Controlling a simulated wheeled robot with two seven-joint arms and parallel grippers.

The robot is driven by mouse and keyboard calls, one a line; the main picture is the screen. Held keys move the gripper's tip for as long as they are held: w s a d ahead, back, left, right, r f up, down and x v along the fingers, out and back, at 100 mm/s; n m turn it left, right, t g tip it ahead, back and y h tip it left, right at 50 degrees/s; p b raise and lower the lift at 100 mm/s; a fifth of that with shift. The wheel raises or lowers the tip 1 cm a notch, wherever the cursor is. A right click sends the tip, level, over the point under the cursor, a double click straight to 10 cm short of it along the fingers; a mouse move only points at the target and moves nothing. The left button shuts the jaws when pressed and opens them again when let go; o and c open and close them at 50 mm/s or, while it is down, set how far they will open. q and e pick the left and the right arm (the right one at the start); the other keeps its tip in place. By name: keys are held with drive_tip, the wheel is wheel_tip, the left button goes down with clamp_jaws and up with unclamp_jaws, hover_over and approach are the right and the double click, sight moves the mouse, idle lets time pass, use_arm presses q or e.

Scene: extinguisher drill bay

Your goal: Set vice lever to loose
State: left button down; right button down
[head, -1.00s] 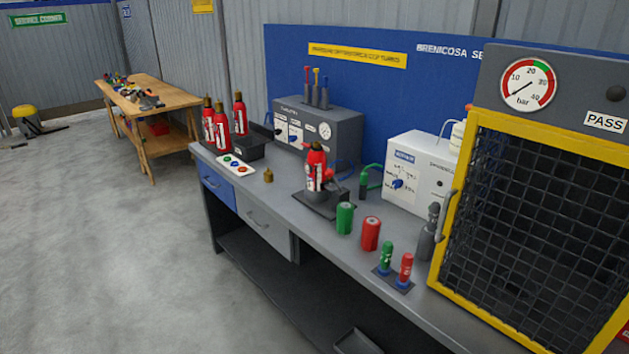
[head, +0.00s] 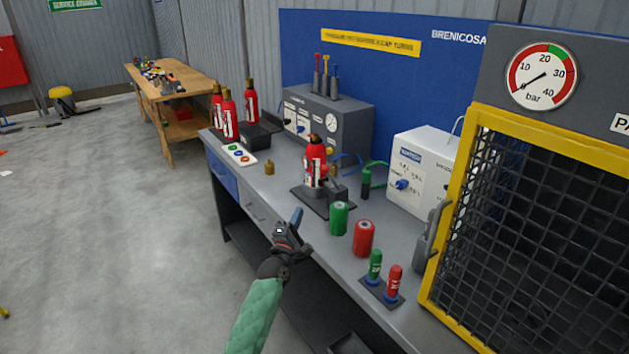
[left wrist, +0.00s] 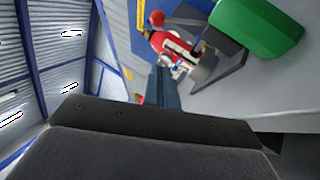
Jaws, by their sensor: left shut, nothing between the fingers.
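A red extinguisher (head: 316,163) stands upright in the vice (head: 318,200), a dark base with a block on the bench. The vice lever is too small to tell apart here. My left gripper (head: 296,216) is shut and empty, in front of the bench edge and lower left of the vice in the head view. In the left wrist view, the shut fingers (left wrist: 166,86) point toward the extinguisher (left wrist: 172,40) and the dark vice (left wrist: 210,62), apart from them as far as I can tell. My right gripper is not in view.
A green cylinder (head: 338,218) and a red cylinder (head: 363,238) stand right of the vice. A small stand holds a green and a red piece (head: 394,282). A yellow-framed mesh cage (head: 432,270) blocks the right.

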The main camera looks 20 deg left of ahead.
sight(332, 178)
use_arm(q)
drive_tip(key=shift+w+a+r+n+y, duration=0.35)
drive_tip(key=shift+w+n+y, duration=0.05)
drive_tip(key=shift+w+n, duration=0.1)
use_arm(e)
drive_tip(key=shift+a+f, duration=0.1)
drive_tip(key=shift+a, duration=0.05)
use_arm(q)
drive_tip(key=shift+s, duration=0.1)
